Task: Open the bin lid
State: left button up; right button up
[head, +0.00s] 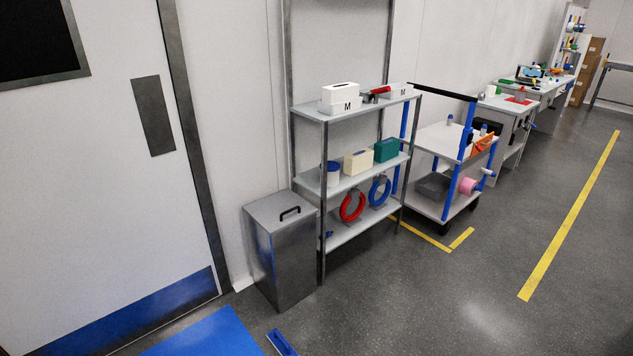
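A grey metal bin (286,262) stands on the floor against the wall, between the door and a shelf rack. Its flat lid (272,206) is shut and lies level on top. A black bar handle (290,213) sits on the lid towards its right side. Neither of my grippers shows in the head view, so their state and distance from the lid cannot be seen.
The shelf rack (325,189) with boxes and rings stands close to the bin's right side. A white door (90,170) is at the left. A blue mat (208,336) and a small blue object (281,343) lie on the floor in front. The floor to the right (420,310) is clear.

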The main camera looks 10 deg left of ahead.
aim_at(281, 210)
jog(key=i+l+u, duration=0.15)
jog(key=i, duration=0.3)
jog(key=i+l+u, duration=0.1)
jog(key=i, duration=0.35)
jog(key=i+l+u, duration=0.15)
jog(key=i, duration=0.25)
jog(key=l, duration=0.1)
